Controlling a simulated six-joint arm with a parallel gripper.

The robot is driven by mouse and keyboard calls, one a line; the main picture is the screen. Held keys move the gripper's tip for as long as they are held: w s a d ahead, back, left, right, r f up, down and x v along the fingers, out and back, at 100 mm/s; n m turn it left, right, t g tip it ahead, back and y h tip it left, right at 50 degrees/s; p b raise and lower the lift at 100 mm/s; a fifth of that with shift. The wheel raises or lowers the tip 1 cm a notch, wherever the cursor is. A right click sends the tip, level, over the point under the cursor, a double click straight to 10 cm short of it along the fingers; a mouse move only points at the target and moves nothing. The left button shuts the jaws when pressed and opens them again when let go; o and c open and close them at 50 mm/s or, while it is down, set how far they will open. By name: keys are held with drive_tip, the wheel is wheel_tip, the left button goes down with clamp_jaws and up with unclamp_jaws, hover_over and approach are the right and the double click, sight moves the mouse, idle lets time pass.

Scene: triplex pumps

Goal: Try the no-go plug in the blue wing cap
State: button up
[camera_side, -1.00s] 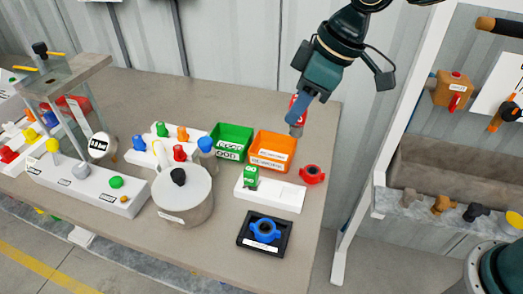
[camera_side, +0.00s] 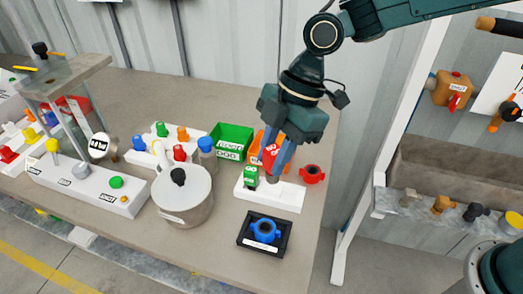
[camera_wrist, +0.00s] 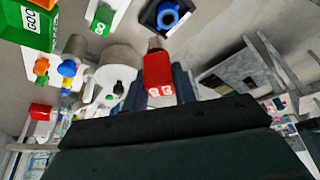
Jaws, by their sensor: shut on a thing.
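The blue wing cap (camera_side: 264,231) lies in a black square holder (camera_side: 246,243) at the front of the bench; it also shows at the top of the wrist view (camera_wrist: 169,14). My gripper (camera_side: 276,165) is shut on a red plug with white lettering, the no-go plug (camera_wrist: 158,72). Its grey metal tip (camera_wrist: 155,43) points away from the jaws. In the side view the plug (camera_side: 270,152) is partly hidden by the fingers and hangs over the white block.
A green plug (camera_side: 250,176) stands in the white block (camera_side: 285,196). A red wing cap (camera_side: 312,174) lies to the right. Green (camera_side: 232,139) and orange bins stand behind, the orange one mostly hidden. A lidded metal pot (camera_side: 184,200) stands left of the black holder.

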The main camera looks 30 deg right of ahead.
drive_tip(key=s+a+f+n+g+h, duration=0.1)
drive_tip(key=s+a+f+n+g, duration=0.1)
drive_tip(key=n, duration=0.5)
drive_tip(key=shift+s+a+f+n+g, duration=0.3)
drive_tip(key=shift+s+a+f, duration=0.2)
drive_tip(key=shift+f, duration=0.7)
drive_tip(key=shift+f, duration=0.25)
drive_tip(key=shift+f, duration=2.4)
drive_tip(key=shift+w+f, duration=0.1)
drive_tip(key=shift+f, duration=0.3)
drive_tip(key=o, duration=1.1)
drive_tip(key=shift+r, duration=0.1)
